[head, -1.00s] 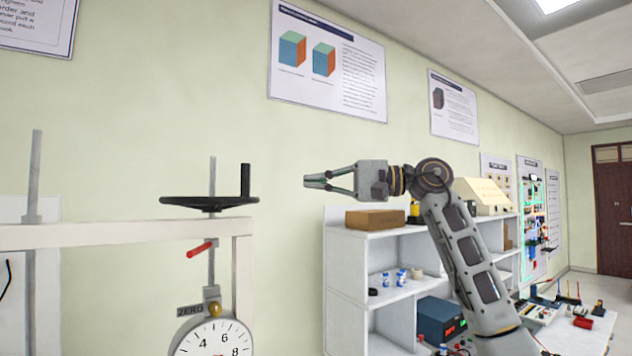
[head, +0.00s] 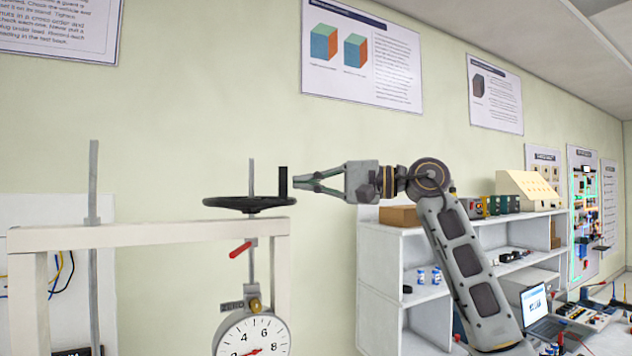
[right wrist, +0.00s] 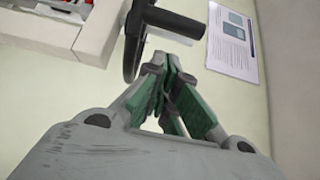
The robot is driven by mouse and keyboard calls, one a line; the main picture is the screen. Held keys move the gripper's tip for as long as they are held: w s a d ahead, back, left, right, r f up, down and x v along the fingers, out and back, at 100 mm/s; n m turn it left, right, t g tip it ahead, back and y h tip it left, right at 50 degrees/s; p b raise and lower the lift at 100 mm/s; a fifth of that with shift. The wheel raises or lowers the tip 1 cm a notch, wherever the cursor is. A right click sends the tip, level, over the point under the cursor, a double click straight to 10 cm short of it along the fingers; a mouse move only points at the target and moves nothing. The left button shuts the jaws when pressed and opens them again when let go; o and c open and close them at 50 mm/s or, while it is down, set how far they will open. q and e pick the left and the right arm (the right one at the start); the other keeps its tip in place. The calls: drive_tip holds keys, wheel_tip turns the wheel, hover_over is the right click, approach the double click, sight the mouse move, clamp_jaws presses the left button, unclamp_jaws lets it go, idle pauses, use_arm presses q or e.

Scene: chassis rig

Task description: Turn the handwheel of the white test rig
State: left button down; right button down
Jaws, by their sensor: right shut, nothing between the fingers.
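The white test rig (head: 150,237) stands at the left in the head view. Its black handwheel (head: 249,204) lies flat above the crossbeam, with an upright crank handle (head: 283,182) at its right side. My right gripper (head: 297,183) is shut and empty, its fingertips just right of the handle in the head view; whether they touch it I cannot tell. In the right wrist view the fingertips (right wrist: 165,62) point toward the handwheel (right wrist: 135,38) and the handle (right wrist: 175,22), which lie beyond them. My left gripper is not in view.
A dial gauge (head: 252,338) and a red lever (head: 240,249) hang below the handwheel. A white shelf (head: 385,235) with boxes stands behind my right arm. A laptop (head: 540,312) stands on a bench at the lower right. Wall posters (head: 362,55) hang behind.

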drive_tip(key=shift+s+a, duration=0.45)
drive_tip(key=shift+s, duration=0.2)
drive_tip(key=shift+s, duration=0.15)
drive_tip(key=shift+s+a+b, duration=0.2)
drive_tip(key=shift+s+b, duration=0.2)
drive_tip(key=shift+s, duration=0.05)
drive_tip(key=v, duration=1.2)
idle(0.5)
idle(0.5)
